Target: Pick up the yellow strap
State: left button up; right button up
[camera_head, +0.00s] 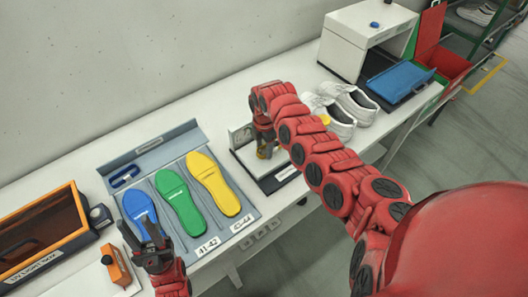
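No yellow strap can be made out with certainty. A small yellow piece (325,119) shows beside the white shoes (345,103), partly hidden by my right arm. My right gripper (265,152) points down over a small black-and-white station (279,178) in the middle of the table. Some yellow-orange colour shows at its fingers, too small to tell whether it is a held thing. My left gripper (138,226) is at the front left, over the lower end of the blue insole (139,207), its dark fingers spread apart with nothing seen between them.
A grey tray (178,134) holds blue, green (180,203) and yellow insoles (214,184). An orange UV light box (40,240) and an orange block (115,265) stand left. A white box (366,38), blue tray (400,80) and red bin (445,65) stand right.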

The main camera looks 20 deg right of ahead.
grip_shut()
jog(key=shift+r, duration=0.15)
